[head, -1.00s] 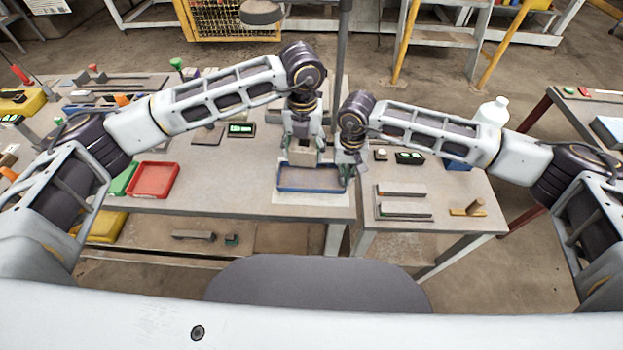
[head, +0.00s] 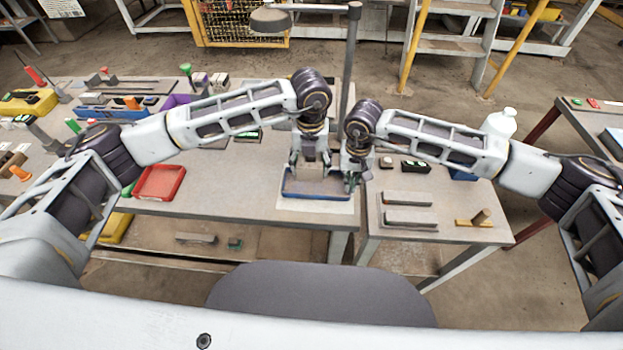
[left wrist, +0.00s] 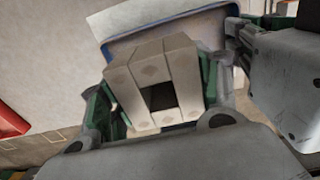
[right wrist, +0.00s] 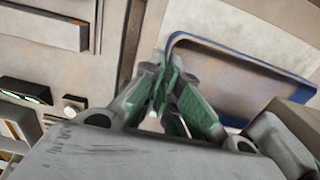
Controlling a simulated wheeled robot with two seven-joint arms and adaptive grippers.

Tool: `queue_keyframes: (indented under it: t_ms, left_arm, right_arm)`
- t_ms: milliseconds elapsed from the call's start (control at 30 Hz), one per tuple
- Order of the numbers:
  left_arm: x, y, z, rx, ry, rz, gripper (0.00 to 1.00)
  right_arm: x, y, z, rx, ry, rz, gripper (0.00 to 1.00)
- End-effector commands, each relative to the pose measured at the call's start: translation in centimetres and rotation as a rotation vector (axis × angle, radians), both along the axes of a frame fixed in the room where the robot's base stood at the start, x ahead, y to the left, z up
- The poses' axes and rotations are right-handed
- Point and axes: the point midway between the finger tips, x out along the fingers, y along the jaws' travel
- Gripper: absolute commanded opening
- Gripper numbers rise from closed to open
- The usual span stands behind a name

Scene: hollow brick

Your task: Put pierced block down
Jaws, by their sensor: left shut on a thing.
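The pierced block (left wrist: 185,75) is beige with a square dark hole through it. My left gripper (head: 311,164) is shut on it, with green-padded fingers on both sides in the left wrist view. The block is over or in the blue tray (head: 316,196); I cannot tell whether it touches the floor. The tray's blue rim also shows in the left wrist view (left wrist: 152,31) and the right wrist view (right wrist: 240,55). My right gripper (right wrist: 160,75) is empty, its fingertips together beside the tray's edge; in the head view it is at the tray's right end.
A red tray (head: 159,183) lies to the left on the same table. A smaller table on the right carries grey bars (head: 408,198) and a wooden piece with a peg (head: 475,222). A lamp post (head: 347,70) stands behind my grippers. Bare tabletop separates the two trays.

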Motion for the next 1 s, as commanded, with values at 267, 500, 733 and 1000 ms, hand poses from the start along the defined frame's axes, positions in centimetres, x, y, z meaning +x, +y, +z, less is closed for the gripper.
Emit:
queue_keyframes:
  t_ms: [267, 500, 733, 1000]
  left_arm:
    - [0.0, 0.0, -1.5, -0.001, -0.002, -0.001, 0.29]
    - [0.0, 0.0, -1.5, -0.001, -0.002, -0.001, 0.29]
    - [0.0, 0.0, -3.2, -0.001, 0.001, 0.0, 0.29]
    - [0.0, 0.0, -6.1, -0.001, 0.0, 0.0, 0.29]
  right_arm:
    - [0.0, 0.0, 0.1, 0.0, -0.001, 0.0, 0.0]
    - [0.0, 0.0, 0.1, 0.0, -0.001, 0.0, 0.0]
    - [0.0, 0.0, 0.1, 0.001, -0.001, 0.0, 0.0]
    - [0.0, 0.0, 0.1, 0.001, -0.001, 0.0, 0.0]
